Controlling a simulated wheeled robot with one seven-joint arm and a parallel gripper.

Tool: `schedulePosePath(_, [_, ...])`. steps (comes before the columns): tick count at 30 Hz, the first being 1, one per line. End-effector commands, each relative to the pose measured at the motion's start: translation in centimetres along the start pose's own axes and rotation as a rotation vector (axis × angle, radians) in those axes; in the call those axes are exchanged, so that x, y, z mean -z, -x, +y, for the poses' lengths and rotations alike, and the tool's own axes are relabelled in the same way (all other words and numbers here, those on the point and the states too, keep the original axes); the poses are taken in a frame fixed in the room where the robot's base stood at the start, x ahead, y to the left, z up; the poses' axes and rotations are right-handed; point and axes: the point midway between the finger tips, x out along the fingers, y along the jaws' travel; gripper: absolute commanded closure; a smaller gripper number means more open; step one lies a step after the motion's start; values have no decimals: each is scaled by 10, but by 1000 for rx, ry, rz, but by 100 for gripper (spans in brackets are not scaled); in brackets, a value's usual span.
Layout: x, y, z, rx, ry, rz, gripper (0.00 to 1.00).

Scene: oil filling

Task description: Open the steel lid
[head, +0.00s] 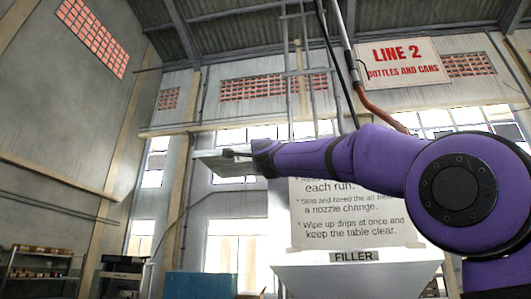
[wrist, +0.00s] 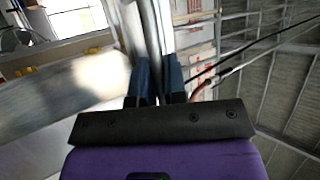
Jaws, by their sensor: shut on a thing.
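The steel lid (head: 222,168) shows in the head view as a thin grey plate at the end of my arm, high in front of the windows. My gripper (head: 240,153) is at its upper right side and is small there. In the wrist view, my gripper's two dark blue fingers (wrist: 156,72) are close together on a shiny steel part of the lid (wrist: 148,30) that runs up between them. A broad, blurred steel surface fills the left of that view. The opening under the lid cannot be made out.
A white filler housing (head: 350,270) with a rules sign (head: 350,212) stands behind and below my arm. Pipes and a cable (head: 345,65) come down above my arm. A blue box (head: 200,285) is at the bottom and a shelf (head: 40,272) at far left.

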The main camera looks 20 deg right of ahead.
Motion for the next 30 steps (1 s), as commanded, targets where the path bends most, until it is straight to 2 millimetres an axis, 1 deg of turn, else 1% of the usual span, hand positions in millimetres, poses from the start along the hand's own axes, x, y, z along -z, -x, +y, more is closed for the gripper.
schedulePosePath(4, [-4,-2,2,-2,0,-2,100])
schedulePosePath(14, [-5,-2,2,-3,0,-3,100])
schedulePosePath(15, [-5,-2,2,-3,0,-3,83])
schedulePosePath(16, [-5,-2,2,-3,0,-3,78])
schedulePosePath(25, [-4,-1,1,-1,0,-1,78])
schedulePosePath(30, [-3,10,0,-2,0,-1,78])
